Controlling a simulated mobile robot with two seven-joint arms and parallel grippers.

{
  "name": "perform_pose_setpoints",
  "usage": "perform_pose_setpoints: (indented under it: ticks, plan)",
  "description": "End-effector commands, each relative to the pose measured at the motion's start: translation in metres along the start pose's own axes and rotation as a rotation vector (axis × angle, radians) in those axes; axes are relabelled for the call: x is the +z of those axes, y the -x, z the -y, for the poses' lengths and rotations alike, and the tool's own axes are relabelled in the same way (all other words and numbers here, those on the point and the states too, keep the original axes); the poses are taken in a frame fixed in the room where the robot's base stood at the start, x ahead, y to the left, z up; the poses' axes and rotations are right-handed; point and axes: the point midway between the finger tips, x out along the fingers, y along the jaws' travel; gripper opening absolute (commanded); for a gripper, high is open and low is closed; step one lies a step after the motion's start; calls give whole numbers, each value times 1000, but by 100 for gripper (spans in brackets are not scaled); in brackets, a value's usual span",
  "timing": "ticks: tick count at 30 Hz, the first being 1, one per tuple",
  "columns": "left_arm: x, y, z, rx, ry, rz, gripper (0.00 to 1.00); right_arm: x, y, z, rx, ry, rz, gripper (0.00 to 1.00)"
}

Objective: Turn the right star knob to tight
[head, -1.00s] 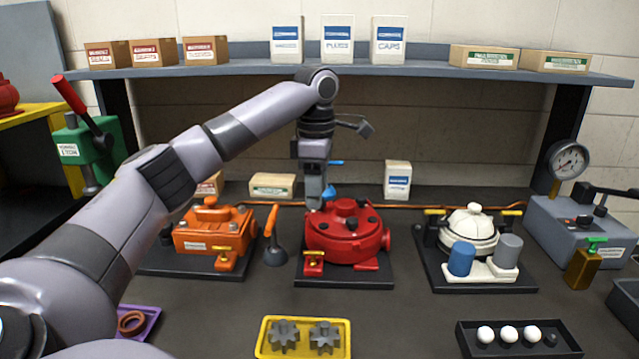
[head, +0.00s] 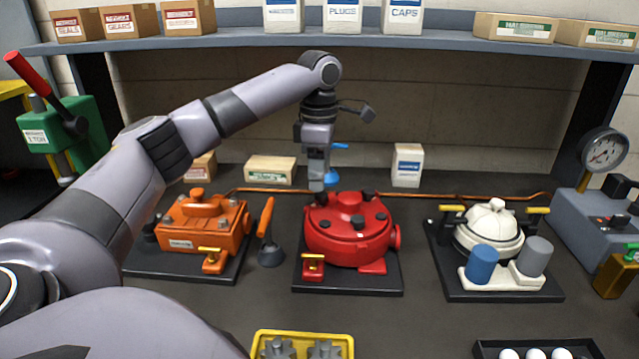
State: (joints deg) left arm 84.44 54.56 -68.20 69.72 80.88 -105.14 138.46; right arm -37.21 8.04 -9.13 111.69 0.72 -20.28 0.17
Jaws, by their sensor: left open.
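The red motor housing (head: 338,247) stands on a black plate in the middle of the bench. Its round lid carries several small dark knobs; one is at the front (head: 357,222) and one at the right (head: 381,215). Their star shape and any tight mark are too small to tell. My left gripper (head: 317,187) points down at the back left of the lid. It is open, and I cannot tell whether it touches a dark knob there, which it partly hides. My right gripper is not in view.
An orange housing (head: 178,237) and an orange-handled tool (head: 266,232) stand to the left. A white housing (head: 490,236) with blue and grey cylinders is to the right. A blue item (head: 332,178) stands behind the gripper. A yellow gear tray (head: 345,337) lies in front.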

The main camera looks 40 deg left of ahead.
Motion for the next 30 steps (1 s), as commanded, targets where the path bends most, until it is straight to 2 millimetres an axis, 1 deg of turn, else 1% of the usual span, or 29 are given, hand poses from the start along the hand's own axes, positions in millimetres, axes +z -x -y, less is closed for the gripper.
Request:
perform_pose_setpoints:
  ticks: [1, 3, 7, 11, 17, 20, 21, 22, 23, 30]
  plan:
    - [-1, -9, 0, -2, 0, -3, 55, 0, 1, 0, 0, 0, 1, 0]
    - [-1, -18, 0, -2, 1, -2, 55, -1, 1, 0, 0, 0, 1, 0]
    - [0, -31, 0, -2, 2, 0, 55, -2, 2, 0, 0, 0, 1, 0]
    - [0, -36, 0, -1, 2, 0, 55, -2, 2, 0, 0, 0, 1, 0]
    - [0, -36, 0, 0, 1, 1, 55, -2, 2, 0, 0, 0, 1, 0]
    - [0, -36, 0, 0, 1, 1, 25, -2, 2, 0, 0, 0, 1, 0]
    - [0, -36, 0, 0, 1, 1, 12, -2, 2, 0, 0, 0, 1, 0]
    - [0, -36, 0, 0, 1, 1, 3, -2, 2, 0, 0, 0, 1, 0]
    - [0, -36, 0, 0, 1, 1, 0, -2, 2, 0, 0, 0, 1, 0]
    - [0, -36, 0, 0, -13, 1, 0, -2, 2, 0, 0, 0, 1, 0]
